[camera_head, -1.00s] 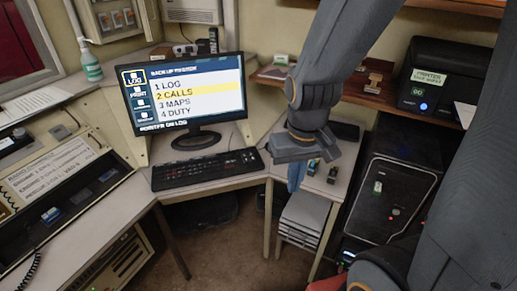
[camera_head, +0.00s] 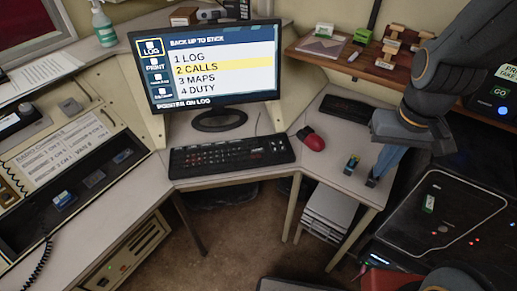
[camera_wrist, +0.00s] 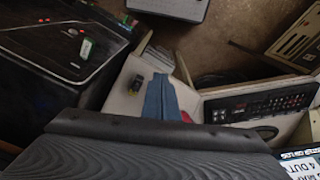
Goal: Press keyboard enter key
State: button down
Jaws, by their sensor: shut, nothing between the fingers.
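The black keyboard (camera_head: 230,156) lies on the desk below the monitor, with red marks on several keys. It also shows in the wrist view (camera_wrist: 262,103) at right. I cannot pick out its enter key. The monitor (camera_head: 207,70) reads "BACK UP TO STICK", with "2 CALLS" highlighted and "POINTER ON LOG" at the bottom. My gripper (camera_head: 378,173) is shut and empty, its blue fingers pointing down over the right-hand desk, well right of the keyboard. In the wrist view its fingers (camera_wrist: 160,98) show in the middle, apart from the keyboard.
A red mouse (camera_head: 313,141) lies between keyboard and gripper. A small block (camera_head: 351,164) stands close left of the fingers. A black pad (camera_head: 345,108) lies behind. A wooden shelf (camera_head: 370,66) holds several small items. A black cabinet (camera_head: 450,215) stands at right.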

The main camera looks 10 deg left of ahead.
jog(key=n, duration=0.1)
jog(key=n+t+h+p, duration=0.25)
jog(key=n+t, duration=0.55)
jog(key=n, duration=1.4)
send_over(258, 151)
jog(key=f, duration=0.5)
jog(key=shift+s+a+f+b, duration=0.25)
jog(key=shift+s+a+b, duration=0.1)
notch_tip(258, 151, down, 7)
jog(key=b, duration=0.3)
jog(key=shift+r, duration=0.2)
jog(key=shift+f+b, duration=1.1)
jog(key=shift+b, duration=0.25)
jog(key=shift+f+b, duration=0.15)
jog(key=shift+b, duration=0.15)
